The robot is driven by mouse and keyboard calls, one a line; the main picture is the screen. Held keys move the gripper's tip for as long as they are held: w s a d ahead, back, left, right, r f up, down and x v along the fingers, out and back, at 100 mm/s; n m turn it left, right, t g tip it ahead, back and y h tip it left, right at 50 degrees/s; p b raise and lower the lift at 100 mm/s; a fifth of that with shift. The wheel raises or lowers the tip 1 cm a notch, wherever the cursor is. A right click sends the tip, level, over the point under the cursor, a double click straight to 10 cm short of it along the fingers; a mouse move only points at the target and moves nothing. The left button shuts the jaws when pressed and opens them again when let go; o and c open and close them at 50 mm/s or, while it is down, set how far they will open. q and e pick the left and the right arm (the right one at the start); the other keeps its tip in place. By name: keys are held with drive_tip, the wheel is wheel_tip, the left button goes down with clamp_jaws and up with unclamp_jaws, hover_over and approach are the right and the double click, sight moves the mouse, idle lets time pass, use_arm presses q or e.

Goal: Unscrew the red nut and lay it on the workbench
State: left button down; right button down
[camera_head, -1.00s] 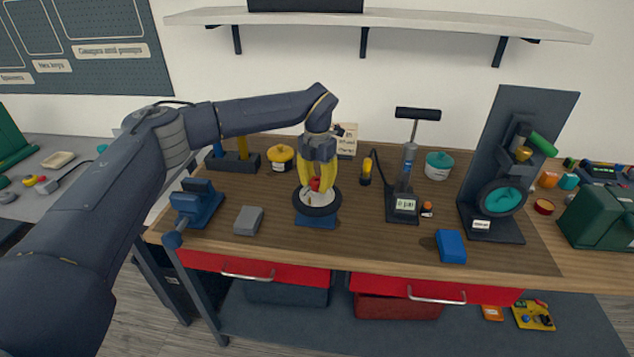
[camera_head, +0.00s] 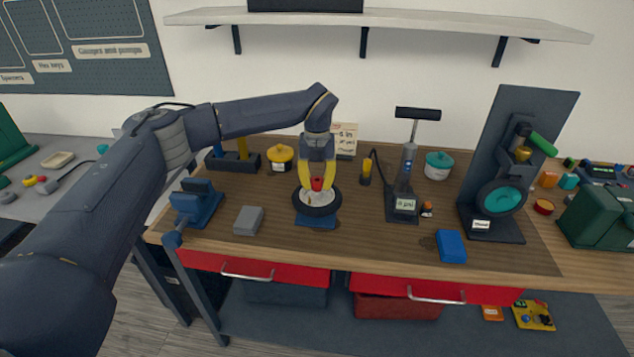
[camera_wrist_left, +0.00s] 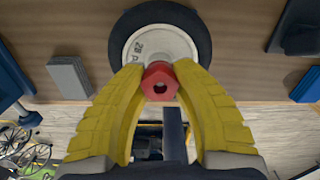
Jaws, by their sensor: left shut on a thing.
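The red nut (camera_head: 317,184) sits at the middle of a small wheel (camera_head: 304,206) with a black tyre and pale hub, on a blue stand (camera_head: 317,220). My left gripper (camera_head: 317,183) reaches down to it with yellow fingers. In the left wrist view, the fingertips of the left gripper (camera_wrist_left: 160,74) press on both sides of the red nut (camera_wrist_left: 160,88), whose dark hole faces the camera. The wheel (camera_wrist_left: 121,40) lies behind it. Whether the nut is still on its thread cannot be told. The workbench (camera_head: 350,245) is brown wood. My right gripper is not in view.
A grey block (camera_head: 248,220) and a blue vise (camera_head: 196,204) stand left of the wheel. A pump (camera_head: 406,180) stands right, with a blue block (camera_head: 451,246) nearer the front. Bare wood lies between the wheel and the blue block.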

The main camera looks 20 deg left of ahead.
use_arm(q)
drive_tip(key=n, duration=0.3)
drive_tip(key=shift+n, duration=0.3)
drive_tip(key=n, duration=0.7)
drive_tip(key=shift+n, duration=0.3)
drive_tip(key=n, duration=0.4)
drive_tip(key=c, duration=1.1)
unclamp_jaws()
drive_tip(key=shift+o, duration=0.3)
